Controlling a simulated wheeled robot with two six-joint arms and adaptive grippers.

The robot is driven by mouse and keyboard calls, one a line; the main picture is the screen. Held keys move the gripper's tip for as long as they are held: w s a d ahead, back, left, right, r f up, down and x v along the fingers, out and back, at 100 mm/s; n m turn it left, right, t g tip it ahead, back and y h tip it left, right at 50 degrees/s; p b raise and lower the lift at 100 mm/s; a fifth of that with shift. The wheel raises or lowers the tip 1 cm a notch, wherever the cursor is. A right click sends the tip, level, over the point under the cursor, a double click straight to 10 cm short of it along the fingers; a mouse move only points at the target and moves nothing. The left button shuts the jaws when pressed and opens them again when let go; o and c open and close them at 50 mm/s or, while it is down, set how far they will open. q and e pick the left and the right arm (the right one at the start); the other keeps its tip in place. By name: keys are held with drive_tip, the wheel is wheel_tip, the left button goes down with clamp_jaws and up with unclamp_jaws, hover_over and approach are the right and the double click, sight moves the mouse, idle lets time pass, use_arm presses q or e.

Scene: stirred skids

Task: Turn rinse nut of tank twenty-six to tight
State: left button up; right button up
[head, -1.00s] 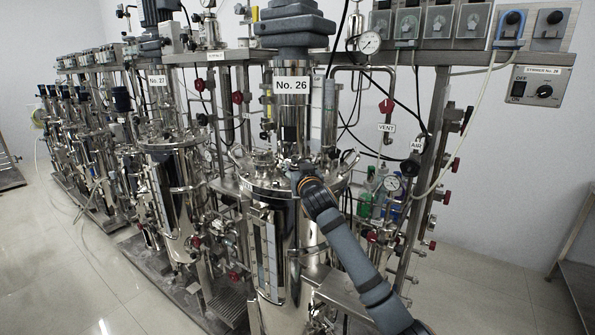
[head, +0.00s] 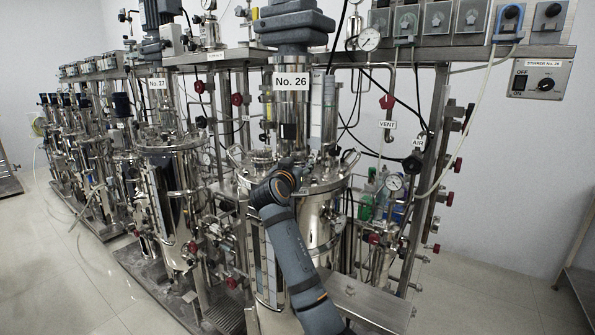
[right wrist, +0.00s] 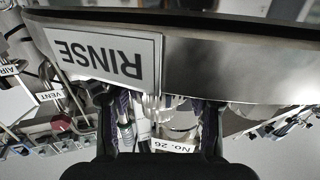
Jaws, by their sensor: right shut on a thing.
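Tank twenty-six (head: 318,226) is the large steel vessel in the middle of the head view, under the sign "No. 26" (head: 291,82). My right gripper (head: 292,164) is at the front of its lid, and my wrist hides most of it. In the right wrist view a "RINSE" label (right wrist: 100,55) appears upside down on a steel band. The two dark fingers of my right gripper (right wrist: 162,112) stand just below that label, shut on the rinse nut. The nut itself is mostly hidden and its outline is unclear. My left gripper is not in view.
A "VENT" tag (head: 387,124) and an "AIR" tag (head: 418,141) hang on pipes to the right of the tank. A pressure gauge (head: 394,183) is near them. Tank twenty-seven (head: 172,185) stands to the left.

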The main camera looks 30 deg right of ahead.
drive_tip(key=shift+m+g+h+b, duration=0.6)
drive_tip(key=shift+m+g+h, duration=0.1)
drive_tip(key=shift+g, duration=0.2)
drive_tip(key=o, duration=1.2)
drive_tip(key=v, duration=1.2)
drive_tip(key=shift+w, duration=0.15)
